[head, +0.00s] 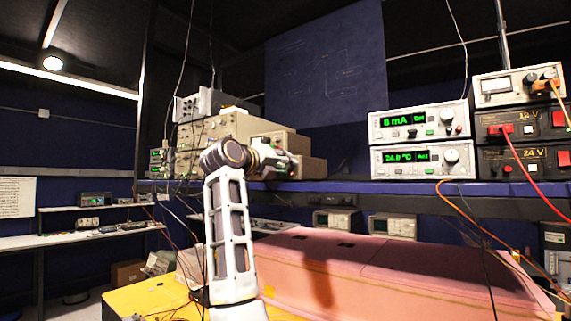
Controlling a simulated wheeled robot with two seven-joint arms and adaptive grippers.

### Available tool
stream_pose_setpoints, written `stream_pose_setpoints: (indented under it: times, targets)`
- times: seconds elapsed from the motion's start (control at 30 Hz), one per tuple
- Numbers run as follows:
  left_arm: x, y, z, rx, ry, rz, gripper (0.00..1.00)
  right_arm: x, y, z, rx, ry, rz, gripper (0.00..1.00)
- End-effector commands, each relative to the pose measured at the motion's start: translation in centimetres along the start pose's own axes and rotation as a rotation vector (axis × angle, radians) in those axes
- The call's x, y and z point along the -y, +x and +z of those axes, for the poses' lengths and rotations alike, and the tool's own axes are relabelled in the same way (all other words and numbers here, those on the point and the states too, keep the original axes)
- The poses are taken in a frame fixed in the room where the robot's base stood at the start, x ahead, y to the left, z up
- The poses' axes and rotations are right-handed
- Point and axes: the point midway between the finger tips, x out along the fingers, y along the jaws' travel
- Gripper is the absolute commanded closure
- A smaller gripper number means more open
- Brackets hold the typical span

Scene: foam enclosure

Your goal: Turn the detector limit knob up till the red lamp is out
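The detector limit knob cannot be picked out; the arm and gripper cover part of the stack's front panels. I cannot identify the red lamp or tell whether it is lit.
A pink foam block (400,268) lies below. A side bench (85,238) is at left.

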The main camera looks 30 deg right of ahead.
Motion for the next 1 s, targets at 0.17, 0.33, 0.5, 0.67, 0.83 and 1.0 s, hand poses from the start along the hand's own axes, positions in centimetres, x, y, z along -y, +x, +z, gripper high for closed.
stream_pose_setpoints:
  times: [0.17, 0.33, 0.5, 0.67, 0.83, 1.0]
  targets:
    - [0.28, -0.22, 0.03, 0.0, -0.002, -0.003, 0.69, 0.01, 0.92, 0.0, -0.001, -0.001, -0.001, 0.69]
    - [0.29, -0.22, 0.04, 0.0, -0.002, -0.003, 0.69, -0.03, 1.08, -0.02, 0.0, 0.0, 0.0, 0.69]
    - [0.29, -0.21, 0.04, 0.0, -0.002, -0.003, 0.69, -0.04, 1.06, -0.02, 0.0, -0.001, 0.0, 0.7]
    - [0.28, -0.21, 0.04, 0.0, -0.002, -0.003, 0.69, -0.04, 1.04, -0.02, 0.0, -0.001, 0.0, 0.91]
    - [0.26, -0.22, 0.05, 0.0, -0.001, -0.003, 0.69, -0.06, 1.03, -0.02, 0.0, 0.0, 0.0, 1.0]
    - [0.23, -0.4, 0.03, 0.0, -0.001, -0.002, 0.69, -0.09, 0.96, 0.07, 0.001, 0.028, 0.003, 1.0]
